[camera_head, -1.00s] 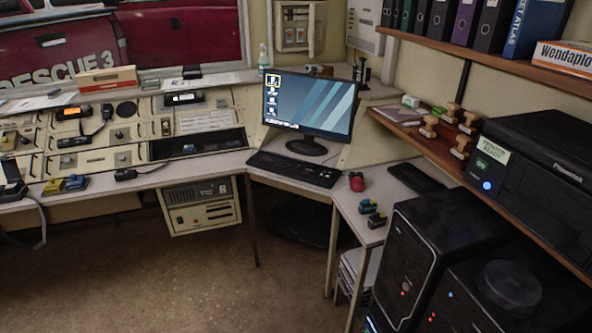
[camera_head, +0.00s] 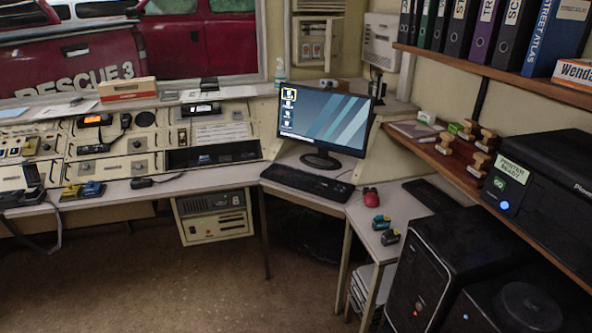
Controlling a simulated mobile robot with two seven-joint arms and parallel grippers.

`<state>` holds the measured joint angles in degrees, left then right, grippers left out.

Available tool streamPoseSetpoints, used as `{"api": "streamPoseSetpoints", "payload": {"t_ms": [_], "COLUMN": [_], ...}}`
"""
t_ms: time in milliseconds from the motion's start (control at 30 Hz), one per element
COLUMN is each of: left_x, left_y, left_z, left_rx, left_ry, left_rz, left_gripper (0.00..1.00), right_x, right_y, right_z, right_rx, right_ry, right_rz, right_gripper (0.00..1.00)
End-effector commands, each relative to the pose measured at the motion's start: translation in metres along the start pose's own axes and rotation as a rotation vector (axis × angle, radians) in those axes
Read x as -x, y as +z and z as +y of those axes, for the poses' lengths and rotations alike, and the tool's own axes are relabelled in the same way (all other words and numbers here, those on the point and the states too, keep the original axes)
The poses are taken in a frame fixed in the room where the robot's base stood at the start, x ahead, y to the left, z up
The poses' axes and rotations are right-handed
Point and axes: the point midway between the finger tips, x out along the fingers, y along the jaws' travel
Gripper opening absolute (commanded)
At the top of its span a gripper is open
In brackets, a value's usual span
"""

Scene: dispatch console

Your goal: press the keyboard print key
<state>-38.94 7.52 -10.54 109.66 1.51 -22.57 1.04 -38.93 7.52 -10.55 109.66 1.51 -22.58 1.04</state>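The black keyboard (camera_head: 307,183) lies on the corner desk in front of the monitor (camera_head: 324,122). Its keys are too small to tell the print key apart. The monitor is lit with a blue striped desktop and a column of icons, the top one framed in yellow. The black printer (camera_head: 545,195) stands on the right shelf with a "printer ready" label and a lit blue light. Neither of my grippers is in view.
A red mouse (camera_head: 371,197) and small dark stamps or blocks (camera_head: 384,230) lie on the desk to the right. Black computer towers (camera_head: 445,262) stand at the lower right. Radio console panels (camera_head: 110,150) line the left. The floor (camera_head: 170,285) in front is clear.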

Motion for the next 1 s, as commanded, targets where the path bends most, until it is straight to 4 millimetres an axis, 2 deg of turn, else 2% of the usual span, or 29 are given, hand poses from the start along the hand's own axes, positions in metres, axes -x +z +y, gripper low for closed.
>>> {"api": "streamPoseSetpoints", "payload": {"t_ms": [33,267,1000], "left_x": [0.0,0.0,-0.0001], "left_y": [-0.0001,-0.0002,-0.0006], "left_z": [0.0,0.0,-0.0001], "left_rx": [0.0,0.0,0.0], "left_ry": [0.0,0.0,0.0], "left_rz": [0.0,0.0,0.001], "left_gripper": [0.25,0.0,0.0], "right_x": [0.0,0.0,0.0], "right_y": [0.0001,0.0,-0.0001], "right_z": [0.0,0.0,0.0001], "right_rx": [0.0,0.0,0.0], "right_ry": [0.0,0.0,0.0], "right_rz": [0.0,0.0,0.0], "right_gripper": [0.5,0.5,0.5]}}
